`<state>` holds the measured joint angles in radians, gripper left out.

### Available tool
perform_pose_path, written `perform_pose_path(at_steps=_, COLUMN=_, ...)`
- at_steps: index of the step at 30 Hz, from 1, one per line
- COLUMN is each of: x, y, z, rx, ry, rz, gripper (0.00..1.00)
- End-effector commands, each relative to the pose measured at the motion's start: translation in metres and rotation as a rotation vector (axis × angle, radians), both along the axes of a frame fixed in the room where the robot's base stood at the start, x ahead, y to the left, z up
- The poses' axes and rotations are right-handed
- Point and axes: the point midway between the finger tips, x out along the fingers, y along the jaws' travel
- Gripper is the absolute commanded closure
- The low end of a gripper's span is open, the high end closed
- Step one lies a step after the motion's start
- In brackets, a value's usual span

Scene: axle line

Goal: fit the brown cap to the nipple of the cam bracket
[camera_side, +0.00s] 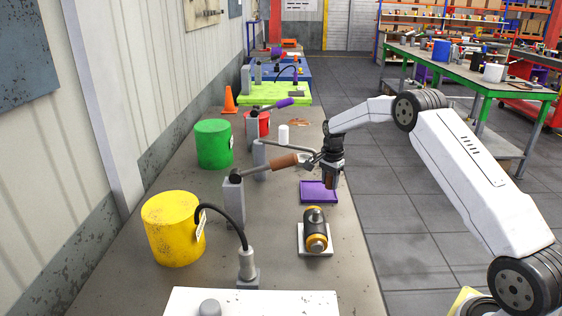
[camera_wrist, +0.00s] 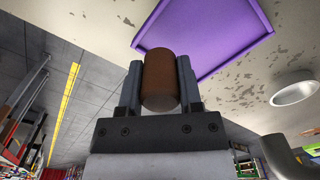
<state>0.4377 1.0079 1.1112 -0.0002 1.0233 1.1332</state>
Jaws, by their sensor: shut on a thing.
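The brown cap (camera_wrist: 160,80) is a plain cylinder between the two fingers of my gripper (camera_wrist: 158,85) in the wrist view. In the side view my gripper (camera_side: 330,178) points down, with the cap small and dark at its tip, above the area of the purple tray (camera_side: 319,197). I cannot tell for sure which part is the cam bracket. A black and yellow cylindrical part (camera_side: 316,228) lies on a small white plate in front of the tray. A white slab (camera_side: 260,303) at the bottom edge carries a grey rounded knob (camera_side: 209,307).
Grey posts (camera_side: 234,200) with a lever and brown handle (camera_side: 278,165) stand left of my gripper. A yellow drum (camera_side: 172,230), a green drum (camera_side: 213,145), a white cylinder (camera_side: 283,134) and a cabled grey fitting (camera_side: 247,266) stand around. Bench is bare right of the black and yellow part.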

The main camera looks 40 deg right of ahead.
Motion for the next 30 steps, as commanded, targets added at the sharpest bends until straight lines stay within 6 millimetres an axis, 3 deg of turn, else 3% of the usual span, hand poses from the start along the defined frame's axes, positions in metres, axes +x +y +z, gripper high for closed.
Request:
perform_pose_path(at_steps=14, x=-0.042, y=0.016, z=0.055, rx=-0.001, ry=-0.003, rz=0.000, gripper=1.00)
perform_pose_path(at_steps=30, x=-0.106, y=0.041, z=0.084, rx=-0.001, ry=-0.002, rz=0.000, gripper=1.00)
